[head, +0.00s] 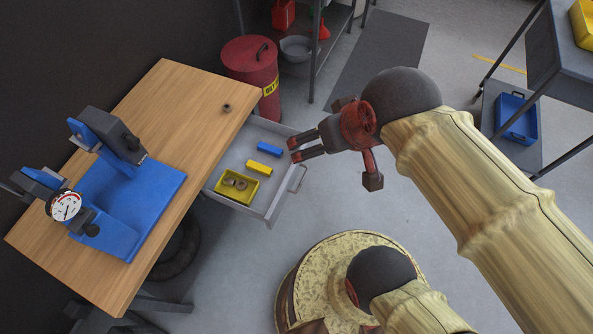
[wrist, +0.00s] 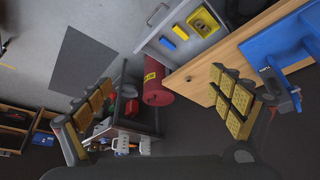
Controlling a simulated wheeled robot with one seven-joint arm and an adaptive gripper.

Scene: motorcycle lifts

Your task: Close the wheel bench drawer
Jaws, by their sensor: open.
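The wheel bench (head: 190,95) has a light wooden top, and its grey drawer (head: 213,184) is pulled out on the right side. A metal handle (head: 298,180) is on the drawer's front. Inside lie a yellow tray (head: 237,195) with round parts, a yellow block (head: 258,167) and a blue block (head: 270,149). My gripper (head: 292,150) is open and empty, above and near the drawer's far front corner, apart from the handle. In the wrist view the drawer (wrist: 165,50) shows at the top, beyond my open fingers (wrist: 155,115).
A blue wheel stand with a dial gauge (head: 66,206) stands on the bench. A red bin (head: 252,75) is behind the drawer. A shelf is at the back, and a cart with a blue tray (head: 517,118) is at right. The floor before the drawer is partly clear.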

